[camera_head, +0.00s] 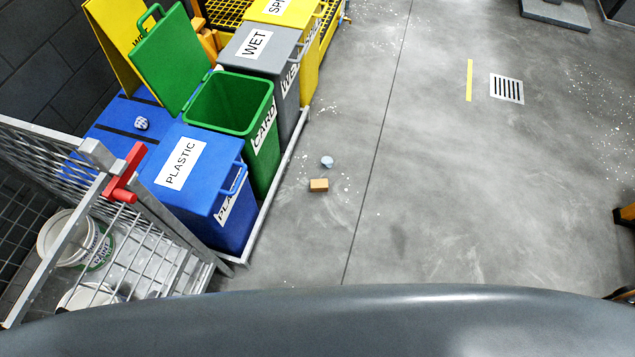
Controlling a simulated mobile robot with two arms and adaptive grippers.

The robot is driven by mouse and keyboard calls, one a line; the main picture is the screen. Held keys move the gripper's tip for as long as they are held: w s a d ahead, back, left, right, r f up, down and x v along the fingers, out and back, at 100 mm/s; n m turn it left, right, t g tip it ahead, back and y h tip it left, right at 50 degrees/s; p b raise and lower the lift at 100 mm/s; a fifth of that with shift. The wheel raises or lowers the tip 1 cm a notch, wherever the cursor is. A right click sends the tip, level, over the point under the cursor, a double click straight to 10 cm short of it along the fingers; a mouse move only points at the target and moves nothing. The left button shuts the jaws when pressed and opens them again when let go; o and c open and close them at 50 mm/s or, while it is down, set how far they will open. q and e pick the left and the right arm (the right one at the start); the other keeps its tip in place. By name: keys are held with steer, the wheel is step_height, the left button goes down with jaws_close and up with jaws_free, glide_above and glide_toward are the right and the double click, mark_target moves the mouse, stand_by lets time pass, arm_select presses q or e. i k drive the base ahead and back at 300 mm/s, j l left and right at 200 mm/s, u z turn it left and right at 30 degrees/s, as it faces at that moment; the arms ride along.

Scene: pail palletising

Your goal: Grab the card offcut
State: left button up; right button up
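A small tan-brown block, which looks like the card offcut (319,186), lies on the grey floor right of the bins. The green bin (232,88) marked CARD stands up and left of it with its lid (168,62) swung open. Neither of my grippers shows in the head view, so I cannot see their state.
A pale blue scrap (327,161) lies just beyond the offcut. A closed blue PLASTIC bin (195,170), a grey WET bin (262,48) and a yellow bin (290,12) line the left. A wire cage (150,225) holds white pails (68,238). Floor to the right is mostly clear.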

mark_target(323, 185)
steer(key=u, duration=0.25)
steer(key=i+l+u, duration=0.15)
steer(key=l+u, duration=0.5)
steer(key=u, duration=0.15)
steer(key=i+l+u, duration=0.1)
steer(key=l+u, duration=0.3)
